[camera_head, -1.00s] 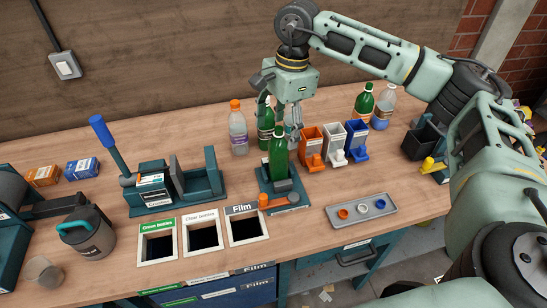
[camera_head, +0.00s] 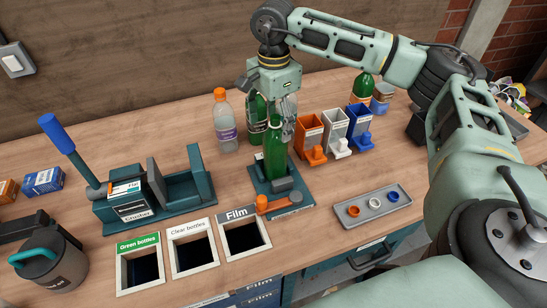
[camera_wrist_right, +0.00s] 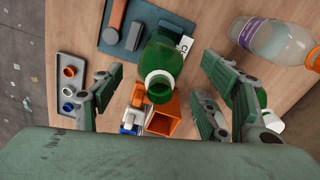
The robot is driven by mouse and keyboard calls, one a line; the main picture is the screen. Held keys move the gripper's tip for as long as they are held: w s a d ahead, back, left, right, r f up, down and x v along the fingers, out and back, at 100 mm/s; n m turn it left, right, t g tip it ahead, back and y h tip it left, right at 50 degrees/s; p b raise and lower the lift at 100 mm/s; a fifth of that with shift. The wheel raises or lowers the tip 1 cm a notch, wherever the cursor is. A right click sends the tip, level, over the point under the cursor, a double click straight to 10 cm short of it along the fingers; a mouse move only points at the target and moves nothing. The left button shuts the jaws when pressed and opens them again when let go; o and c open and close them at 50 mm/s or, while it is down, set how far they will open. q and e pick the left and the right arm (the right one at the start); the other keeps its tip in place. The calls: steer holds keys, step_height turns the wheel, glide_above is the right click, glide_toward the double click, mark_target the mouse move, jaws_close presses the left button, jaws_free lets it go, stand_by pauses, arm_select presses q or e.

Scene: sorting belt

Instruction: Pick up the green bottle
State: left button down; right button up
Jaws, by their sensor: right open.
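A green bottle (camera_head: 275,158) stands upright in a dark teal holder (camera_head: 292,207) on the workbench. In the right wrist view this bottle (camera_wrist_right: 166,58) shows from above, its pale neck ring and dark mouth facing the camera. My right gripper (camera_head: 285,125) points down at its upper part, and its fingers hide some of the neck. In the wrist view the open fingers (camera_wrist_right: 160,88) lie apart on both sides of the bottle's neck; contact does not show. A second green bottle (camera_head: 256,113) stands just behind, partly hidden. My left gripper is out of view.
A clear bottle with an orange cap (camera_head: 226,125) stands left of my gripper. Orange (camera_head: 310,130), white and blue bins stand close on the right. A grey tray of rings (camera_head: 368,211) lies at front right. Three labelled openings (camera_head: 192,232) are at front left.

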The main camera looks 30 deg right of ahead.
mark_target(275, 138)
steer(key=shift+s+f, duration=0.2)
steer(key=shift+f, duration=0.2)
step_height(275, 138, down, 4)
steer(key=shift+w+d+r+p, duration=0.1)
steer(key=shift+p, duration=0.85)
steer(key=shift+f, duration=0.5)
steer(key=c, duration=0.9)
